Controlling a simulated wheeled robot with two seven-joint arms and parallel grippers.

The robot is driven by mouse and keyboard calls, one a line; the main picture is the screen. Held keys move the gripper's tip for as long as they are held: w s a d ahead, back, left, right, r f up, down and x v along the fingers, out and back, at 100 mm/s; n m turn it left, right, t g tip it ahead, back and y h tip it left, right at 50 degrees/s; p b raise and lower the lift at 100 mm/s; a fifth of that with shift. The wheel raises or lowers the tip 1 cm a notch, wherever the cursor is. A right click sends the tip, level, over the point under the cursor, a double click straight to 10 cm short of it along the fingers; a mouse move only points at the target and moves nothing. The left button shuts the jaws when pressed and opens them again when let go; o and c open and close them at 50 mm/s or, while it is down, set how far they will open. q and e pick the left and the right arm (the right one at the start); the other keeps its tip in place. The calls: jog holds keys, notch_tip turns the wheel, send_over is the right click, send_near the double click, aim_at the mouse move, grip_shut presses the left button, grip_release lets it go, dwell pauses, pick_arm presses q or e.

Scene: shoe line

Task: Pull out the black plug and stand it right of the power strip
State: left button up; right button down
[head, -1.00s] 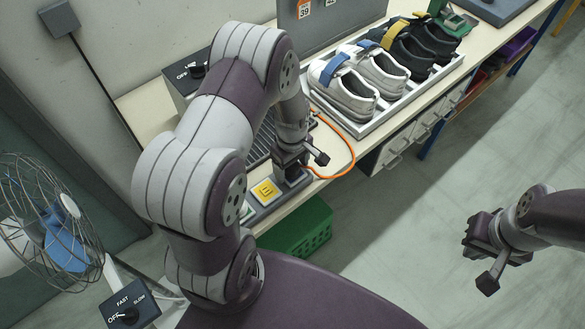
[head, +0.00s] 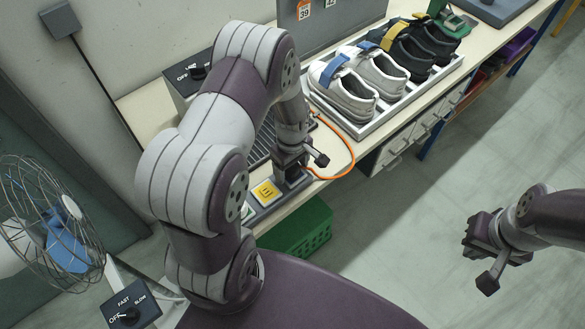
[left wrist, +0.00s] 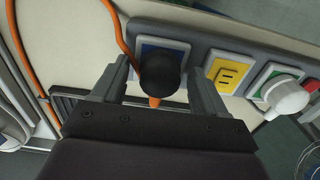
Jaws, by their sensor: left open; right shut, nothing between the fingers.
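The black plug (left wrist: 160,72) sits in the blue socket (left wrist: 172,46) of the grey power strip (left wrist: 203,50). An orange cord shows at its lower end. My left gripper (left wrist: 160,88) is open, with one finger on each side of the plug; I cannot tell whether they touch it. In the head view my left gripper (head: 291,170) is over the power strip (head: 262,211) at the bench's front edge and hides the plug there. My right gripper (head: 480,260) is shut and empty, out over the floor.
The strip's yellow socket (left wrist: 226,72) is empty; a white plug (left wrist: 286,97) sits in the green socket beyond it. An orange cord (head: 352,150) loops past the bench edge. A shoe tray (head: 378,118) stands behind. A green crate (head: 303,228) is below.

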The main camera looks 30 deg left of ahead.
pick_arm(q)
grip_shut()
jog(key=shift+r+p, duration=2.65)
jog(key=shift+r, duration=0.35)
